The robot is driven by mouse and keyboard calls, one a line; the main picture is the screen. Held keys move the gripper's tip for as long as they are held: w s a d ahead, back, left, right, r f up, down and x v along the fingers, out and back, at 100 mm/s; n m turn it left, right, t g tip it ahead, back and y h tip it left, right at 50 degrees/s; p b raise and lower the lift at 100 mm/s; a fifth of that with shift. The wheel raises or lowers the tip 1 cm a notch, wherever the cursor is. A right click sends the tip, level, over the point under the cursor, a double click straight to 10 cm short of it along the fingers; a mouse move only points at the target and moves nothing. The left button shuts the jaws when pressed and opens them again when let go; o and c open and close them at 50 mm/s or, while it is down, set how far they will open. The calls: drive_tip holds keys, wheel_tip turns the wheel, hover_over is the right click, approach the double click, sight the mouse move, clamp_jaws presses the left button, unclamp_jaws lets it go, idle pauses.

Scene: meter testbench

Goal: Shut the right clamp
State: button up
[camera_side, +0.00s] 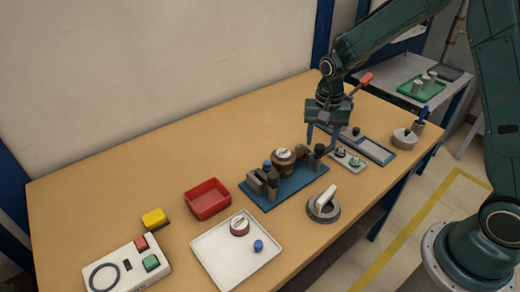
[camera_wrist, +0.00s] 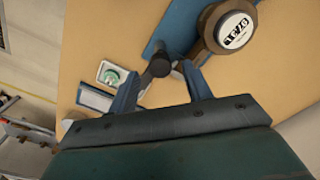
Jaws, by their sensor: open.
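The right clamp (camera_side: 316,160) has a dark knob and stands at the right end of the blue base plate (camera_side: 260,200). The brown round meter (camera_side: 283,164) with a white label sits on the plate to its left. My gripper (camera_side: 322,141) is open and points down just above the right clamp. In the wrist view the clamp's dark knob (camera_wrist: 160,64) shows between the two blue fingers of my gripper (camera_wrist: 160,80). I cannot tell whether either finger touches it. The meter (camera_wrist: 229,29) is beside the right finger. The left clamp (camera_side: 268,181) stands at the plate's other end.
A grey dial with a pale handle (camera_side: 323,206) is in front. A red bin (camera_side: 207,198) and a white tray (camera_side: 225,266) are left.

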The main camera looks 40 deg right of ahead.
drive_tip(key=shift+f, duration=1)
drive_tip(key=c, duration=1)
drive_tip(key=shift+o, duration=0.2)
